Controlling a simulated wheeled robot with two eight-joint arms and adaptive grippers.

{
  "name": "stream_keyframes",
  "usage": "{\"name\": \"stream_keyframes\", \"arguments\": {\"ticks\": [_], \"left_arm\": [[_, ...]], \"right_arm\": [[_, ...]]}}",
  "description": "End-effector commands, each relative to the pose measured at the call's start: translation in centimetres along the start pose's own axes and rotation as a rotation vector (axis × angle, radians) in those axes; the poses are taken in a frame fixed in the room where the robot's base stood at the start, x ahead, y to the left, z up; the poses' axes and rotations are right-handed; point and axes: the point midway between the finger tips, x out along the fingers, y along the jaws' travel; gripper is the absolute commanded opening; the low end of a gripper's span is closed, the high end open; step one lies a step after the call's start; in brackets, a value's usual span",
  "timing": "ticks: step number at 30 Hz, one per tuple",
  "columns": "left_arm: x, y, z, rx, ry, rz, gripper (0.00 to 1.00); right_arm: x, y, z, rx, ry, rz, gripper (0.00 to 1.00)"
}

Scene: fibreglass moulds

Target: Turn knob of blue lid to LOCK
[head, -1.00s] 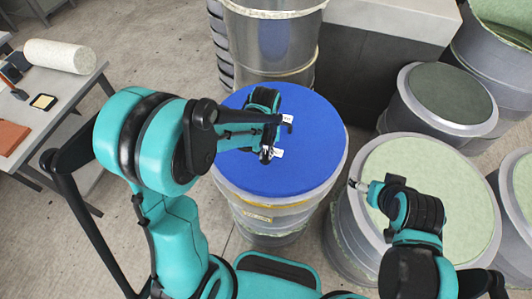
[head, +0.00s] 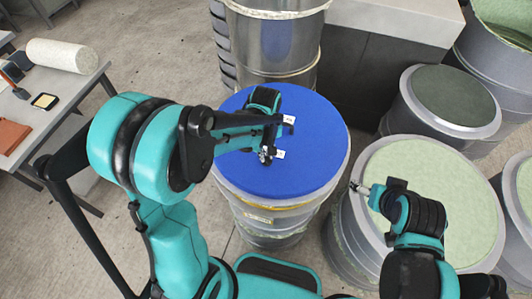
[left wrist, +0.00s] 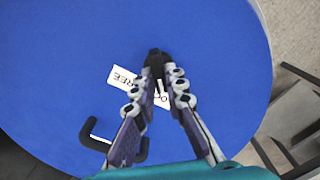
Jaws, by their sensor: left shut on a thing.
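The blue lid (head: 315,165) lies on top of a grey drum in the middle of the head view and fills most of the left wrist view (left wrist: 50,80). My left gripper (left wrist: 158,62) is over the lid, its fingers closed in on a small black knob (left wrist: 155,55) at their tips. It also shows over the lid in the head view (head: 266,156). A white label reading FREE (left wrist: 123,77) lies left of the fingertips. A second white label (left wrist: 162,97) is partly hidden by the fingers. My right gripper (head: 358,187) is off the lid, by the pale-green-topped drum.
A pale-green-topped drum (head: 450,190) and a dark-topped drum (head: 455,95) stand to the right. A metal drum (head: 275,45) stands behind the lid. A table (head: 60,85) with a white roll is at the left. A black bent bar (left wrist: 98,130) shows near the left fingers.

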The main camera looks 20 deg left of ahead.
Motion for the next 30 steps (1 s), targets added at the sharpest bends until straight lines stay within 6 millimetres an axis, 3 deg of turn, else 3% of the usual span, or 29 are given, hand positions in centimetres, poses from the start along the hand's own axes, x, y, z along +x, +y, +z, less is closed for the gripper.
{"name": "stream_keyframes", "arguments": {"ticks": [9, 10, 12, 23, 30], "left_arm": [[0.0, 0.0, 0.0, 0.0, 0.0, -0.001, 0.0], [0.0, 0.0, 0.0, 0.0, 0.0, -0.001, 0.17], [0.0, 0.0, 0.0, 0.0, 0.0, -0.001, 0.33], [-0.4, 0.0, 0.0, 0.001, 0.0, 0.0, 0.33], [-4.4, 0.0, 0.0, 0.001, 0.0, 0.0, 0.33]], "right_arm": [[0.0, 0.0, 0.0, 0.0, 0.0, 0.0, 0.8], [0.0, 0.0, 0.0, 0.0, 0.0, 0.0, 0.8], [0.0, 0.0, 0.0, 0.0, 0.0, 0.0, 0.8], [0.0, 0.0, 0.0, 0.0, 0.0, 0.0, 0.8], [0.0, 0.0, 0.0, 0.0, 0.0, 0.0, 0.8]]}}
